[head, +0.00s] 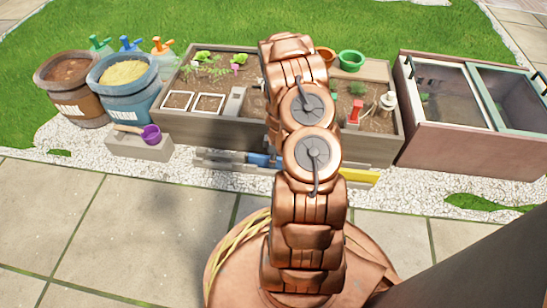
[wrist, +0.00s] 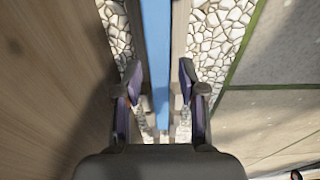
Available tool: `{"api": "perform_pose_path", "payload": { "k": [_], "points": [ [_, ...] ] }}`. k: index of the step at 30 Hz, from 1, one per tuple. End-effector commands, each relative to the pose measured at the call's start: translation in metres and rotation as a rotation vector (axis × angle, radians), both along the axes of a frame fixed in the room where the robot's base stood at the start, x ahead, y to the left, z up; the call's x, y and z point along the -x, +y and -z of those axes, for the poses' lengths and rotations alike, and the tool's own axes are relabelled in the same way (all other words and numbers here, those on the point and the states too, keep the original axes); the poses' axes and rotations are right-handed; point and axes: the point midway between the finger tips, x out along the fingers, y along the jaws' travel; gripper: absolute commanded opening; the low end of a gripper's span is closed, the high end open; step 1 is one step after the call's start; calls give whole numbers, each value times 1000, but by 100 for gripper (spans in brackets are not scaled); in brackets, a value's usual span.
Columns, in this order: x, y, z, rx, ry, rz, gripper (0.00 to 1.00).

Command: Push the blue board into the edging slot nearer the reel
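The blue board (head: 262,160) lies low along the front of the wooden planter, partly hidden behind my arm in the head view. In the wrist view the blue board (wrist: 156,45) runs as a narrow strip between grey edging rails. My gripper (wrist: 160,72) is open above it, one finger on each side, with gaps between the fingers and the board. The grey edging (head: 225,157) shows left of my arm. The gripper is hidden in the head view. I cannot tell how deep the board sits or pick out the reel surely.
A yellow piece (head: 360,177) lies right of my arm. The planter (head: 225,128) stands behind the edging, and a cold frame (head: 440,150) is at right. A grey block (head: 140,147) with a purple scoop (head: 151,134) stands at left. Paving in front is clear.

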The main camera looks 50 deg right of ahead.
Motion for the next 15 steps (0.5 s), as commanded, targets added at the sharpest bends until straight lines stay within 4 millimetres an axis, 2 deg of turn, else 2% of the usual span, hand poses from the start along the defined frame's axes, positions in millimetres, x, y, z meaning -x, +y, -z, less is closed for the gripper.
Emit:
{"api": "perform_pose_path", "payload": {
  "k": [10, 15],
  "points": [
    [0, 0, -1, 0, 0, 0, 47],
    [0, -2, -11, 3, -2, -2, 47]
  ]
}}
